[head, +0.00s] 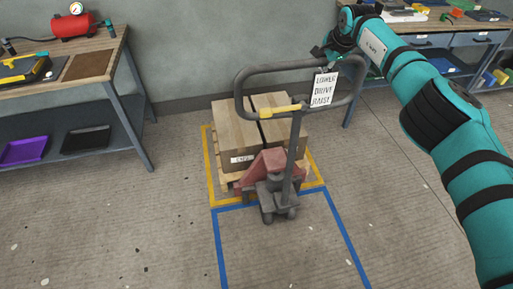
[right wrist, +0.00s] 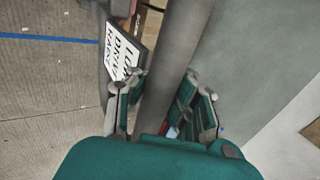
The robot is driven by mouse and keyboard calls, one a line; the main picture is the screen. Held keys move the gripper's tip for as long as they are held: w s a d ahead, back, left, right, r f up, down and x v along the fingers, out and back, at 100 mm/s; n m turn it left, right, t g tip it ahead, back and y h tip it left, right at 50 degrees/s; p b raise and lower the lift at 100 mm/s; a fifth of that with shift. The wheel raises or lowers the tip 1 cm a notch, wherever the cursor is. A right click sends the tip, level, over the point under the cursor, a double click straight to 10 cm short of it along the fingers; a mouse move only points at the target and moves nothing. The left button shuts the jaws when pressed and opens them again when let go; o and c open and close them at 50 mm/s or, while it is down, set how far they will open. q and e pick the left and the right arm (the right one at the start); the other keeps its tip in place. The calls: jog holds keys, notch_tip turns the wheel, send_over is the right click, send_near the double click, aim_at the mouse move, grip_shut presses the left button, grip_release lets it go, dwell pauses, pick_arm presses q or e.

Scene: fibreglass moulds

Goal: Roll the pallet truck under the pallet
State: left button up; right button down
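The pallet truck (head: 273,192) has a red body, a grey post and a grey loop handle (head: 262,68) with a yellow lever. Its body stands close against the near side of the wooden pallet (head: 226,178), which carries cardboard boxes (head: 233,130). The forks are hidden, so how far under they reach cannot be told. My right gripper (head: 332,52) is at the handle's upper right. In the right wrist view its fingers (right wrist: 155,98) lie on both sides of the grey handle bar (right wrist: 178,50) and appear shut on it. My left gripper is out of view.
A yellow floor outline (head: 212,170) surrounds the pallet; a blue one (head: 219,250) marks floor nearer me. A workbench (head: 110,62) stands left, another (head: 470,38) at the back right. A lettered tag (head: 323,89) hangs from the handle. The near floor is clear.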

jog(key=shift+w+a+r, duration=0.15)
jog(key=shift+a+r, duration=0.2)
jog(key=shift+r, duration=0.3)
jog(key=c, duration=1.3)
grip_release()
jog(key=shift+s+a+r, duration=0.1)
jog(key=shift+s+r, duration=0.05)
jog(key=shift+s, duration=0.25)
jog(key=shift+d+f, duration=0.25)
jog(key=shift+r, duration=0.1)
jog(key=shift+s+d+r, duration=0.15)
jog(key=shift+s+r, duration=0.1)
jog(key=shift+r, duration=0.25)
jog(key=p+v, duration=0.1)
jog(key=v, duration=0.5)
jog(key=w+p+v, duration=0.1)
jog(key=v, duration=0.6)
jog(key=a+r+p+v, duration=0.1)
jog(key=p+v, duration=0.1)
jog(key=v, duration=0.5)
jog(key=shift+w+r, duration=0.15)
jog(key=shift+w, duration=0.15)
